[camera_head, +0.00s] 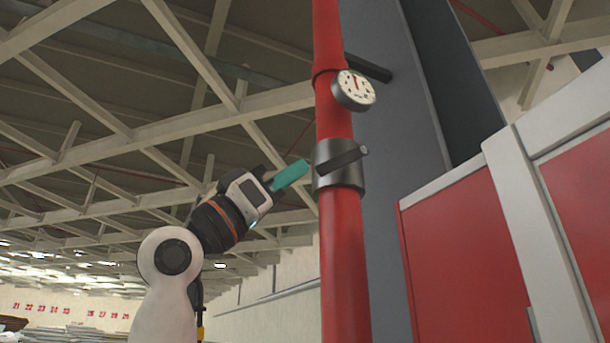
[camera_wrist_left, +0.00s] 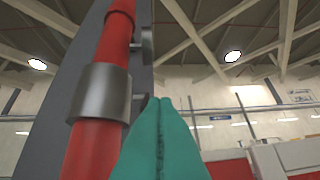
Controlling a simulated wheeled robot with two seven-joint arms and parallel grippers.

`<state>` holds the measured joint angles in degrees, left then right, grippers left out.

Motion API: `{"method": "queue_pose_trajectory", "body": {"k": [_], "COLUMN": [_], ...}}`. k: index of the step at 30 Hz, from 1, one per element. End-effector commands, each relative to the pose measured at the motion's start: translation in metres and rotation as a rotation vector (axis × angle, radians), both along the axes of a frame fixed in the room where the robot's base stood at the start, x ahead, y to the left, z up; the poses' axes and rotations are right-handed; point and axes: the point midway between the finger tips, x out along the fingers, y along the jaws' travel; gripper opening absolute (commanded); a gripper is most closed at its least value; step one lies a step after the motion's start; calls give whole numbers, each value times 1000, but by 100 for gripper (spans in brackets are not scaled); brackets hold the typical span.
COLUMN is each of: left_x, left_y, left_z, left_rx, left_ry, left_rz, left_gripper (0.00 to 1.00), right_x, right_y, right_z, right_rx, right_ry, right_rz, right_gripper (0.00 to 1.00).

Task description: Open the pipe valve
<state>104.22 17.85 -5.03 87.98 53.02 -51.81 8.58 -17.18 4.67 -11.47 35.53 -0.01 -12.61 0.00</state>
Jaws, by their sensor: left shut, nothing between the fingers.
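The red pipe (camera_head: 343,245) runs vertically in the head view and also shows in the left wrist view (camera_wrist_left: 112,40). A dark metal valve collar (camera_head: 345,176) wraps around it. A dark lever (camera_head: 342,161) sticks out from the collar's front, tilted slightly up to the right. My left gripper (camera_head: 305,167) has teal fingers, shut and empty, with the tips just left of the collar. In the left wrist view the fingers (camera_wrist_left: 160,105) lie together, right of the collar (camera_wrist_left: 101,93); whether they touch it I cannot tell. My right gripper is out of view.
A round white gauge (camera_head: 356,88) sits on the pipe above the collar. A grey column (camera_head: 395,220) stands behind the pipe. Red and white cabinets (camera_head: 460,260) fill the right side. Open space lies left of the pipe.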

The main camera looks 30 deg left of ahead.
Motion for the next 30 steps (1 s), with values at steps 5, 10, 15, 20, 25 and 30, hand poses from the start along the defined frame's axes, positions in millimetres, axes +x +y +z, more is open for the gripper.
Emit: {"method": "queue_pose_trajectory", "body": {"k": [5,10,15,20,25,30], "left_x": [-43,-61,-52,-29,-2,19], "left_y": [41,63,56,39,17,3], "left_z": [41,38,41,55,69,60], "left_rx": [147,198,205,206,205,206], "left_ry": [206,330,349,348,346,346], "left_rz": [36,50,46,45,46,49], "left_gripper": [0,0,0,0,0,0], "right_x": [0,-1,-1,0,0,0], "right_y": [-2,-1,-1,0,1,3], "right_z": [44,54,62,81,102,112], "right_rx": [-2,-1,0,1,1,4], "right_ry": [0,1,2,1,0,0], "right_rz": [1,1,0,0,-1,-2], "right_gripper": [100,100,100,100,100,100]}}
